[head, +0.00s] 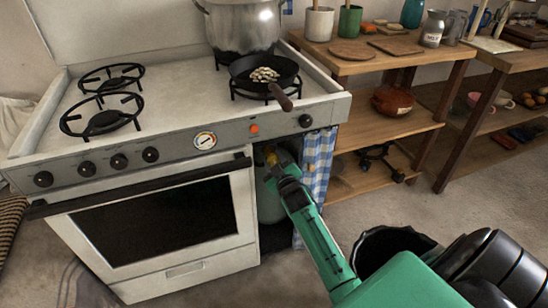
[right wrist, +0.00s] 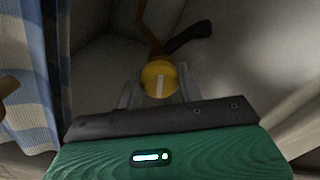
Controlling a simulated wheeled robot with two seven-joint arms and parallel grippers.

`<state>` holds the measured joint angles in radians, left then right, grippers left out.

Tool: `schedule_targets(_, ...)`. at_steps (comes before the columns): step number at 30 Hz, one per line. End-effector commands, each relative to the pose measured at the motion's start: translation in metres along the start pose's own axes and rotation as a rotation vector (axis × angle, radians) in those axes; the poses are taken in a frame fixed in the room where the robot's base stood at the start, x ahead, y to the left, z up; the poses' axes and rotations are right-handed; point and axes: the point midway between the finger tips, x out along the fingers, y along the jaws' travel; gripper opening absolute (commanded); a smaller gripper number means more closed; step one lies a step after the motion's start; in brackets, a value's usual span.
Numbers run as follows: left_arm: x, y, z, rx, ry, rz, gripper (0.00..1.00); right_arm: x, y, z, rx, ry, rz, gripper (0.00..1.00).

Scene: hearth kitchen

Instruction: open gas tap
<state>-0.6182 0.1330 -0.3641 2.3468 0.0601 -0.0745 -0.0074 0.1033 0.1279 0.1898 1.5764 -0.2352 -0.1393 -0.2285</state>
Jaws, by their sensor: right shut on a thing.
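The yellow gas tap (head: 271,157) is at the top of a grey-green gas bottle (head: 268,203), in the niche to the right of the oven. My right gripper (head: 274,162) reaches into the niche and is shut on the tap. In the right wrist view the tap's round yellow knob (right wrist: 159,78) shows between the fingers (right wrist: 160,88), with a pale line on it pointing up and down the picture. The arm and gripper hide much of the bottle. My left gripper is not in view.
A blue checked curtain (head: 318,165) hangs close to the right of my gripper. The oven door handle (head: 140,187) is to the left. Wooden shelves (head: 390,130) stand to the right.

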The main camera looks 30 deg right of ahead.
Motion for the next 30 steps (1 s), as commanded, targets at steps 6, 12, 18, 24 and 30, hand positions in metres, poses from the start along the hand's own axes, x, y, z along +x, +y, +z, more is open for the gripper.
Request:
schedule_targets(6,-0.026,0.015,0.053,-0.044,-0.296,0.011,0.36,0.0,0.001,-0.002,-0.18,0.0,-0.001,0.14)
schedule_targets(12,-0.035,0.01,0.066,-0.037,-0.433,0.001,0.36,0.0,0.0,-0.002,-0.372,0.001,0.0,0.14)
schedule_targets(18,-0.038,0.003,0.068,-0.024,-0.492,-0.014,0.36,0.0,-0.001,-0.001,-0.563,0.001,0.0,0.14)
schedule_targets(24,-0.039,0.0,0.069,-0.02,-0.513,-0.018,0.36,0.0,-0.001,0.0,-0.753,0.001,0.0,0.14)
schedule_targets(30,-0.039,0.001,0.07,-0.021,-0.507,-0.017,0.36,0.0,-0.002,0.0,-0.934,0.002,0.0,0.14)
